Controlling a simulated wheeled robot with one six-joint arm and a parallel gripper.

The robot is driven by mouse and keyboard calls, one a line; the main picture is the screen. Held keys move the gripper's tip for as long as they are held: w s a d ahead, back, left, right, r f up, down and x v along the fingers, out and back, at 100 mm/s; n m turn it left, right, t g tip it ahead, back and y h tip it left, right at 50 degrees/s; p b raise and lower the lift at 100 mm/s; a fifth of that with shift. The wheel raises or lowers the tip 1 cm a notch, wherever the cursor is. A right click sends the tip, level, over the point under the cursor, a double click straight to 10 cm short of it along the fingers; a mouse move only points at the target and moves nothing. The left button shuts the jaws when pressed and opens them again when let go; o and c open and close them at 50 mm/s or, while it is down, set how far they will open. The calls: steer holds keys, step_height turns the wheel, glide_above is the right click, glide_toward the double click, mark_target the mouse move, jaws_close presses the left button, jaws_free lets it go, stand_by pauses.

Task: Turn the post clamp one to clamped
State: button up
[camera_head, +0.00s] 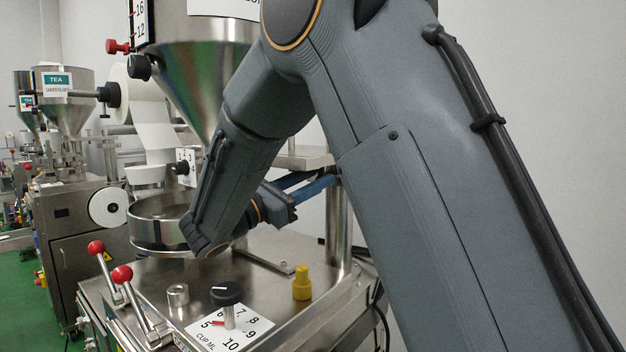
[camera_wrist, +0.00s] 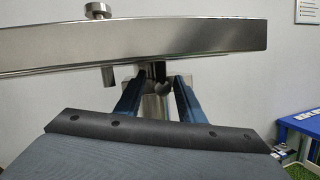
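My gripper (camera_wrist: 158,80) is in the middle of the wrist view, with its two blue fingers spread apart. A small dark part, which looks like the post clamp (camera_wrist: 159,72), shows between the fingertips, just under a steel plate. No contact with it can be made out, and its clamped or unclamped setting cannot be read. A steel post (camera_wrist: 155,106) stands behind the gap between the fingers. In the head view, my blue fingers (camera_head: 318,183) reach right towards the upright steel post (camera_head: 339,225); the clamp cannot be made out there.
The steel plate (camera_wrist: 200,40) spans the wrist view just above my fingertips. Below my arm in the head view are a round steel bowl (camera_head: 150,236), a black dial knob (camera_head: 226,293), a yellow fitting (camera_head: 302,283) and red-ball levers (camera_head: 122,274). A steel hopper (camera_head: 195,75) stands behind.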

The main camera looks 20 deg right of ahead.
steer(key=b+v, duration=0.2)
steer(key=v, duration=0.5)
steer(key=shift+a, duration=0.4)
steer(key=shift+s+f, duration=0.1)
steer(key=shift+s, duration=0.05)
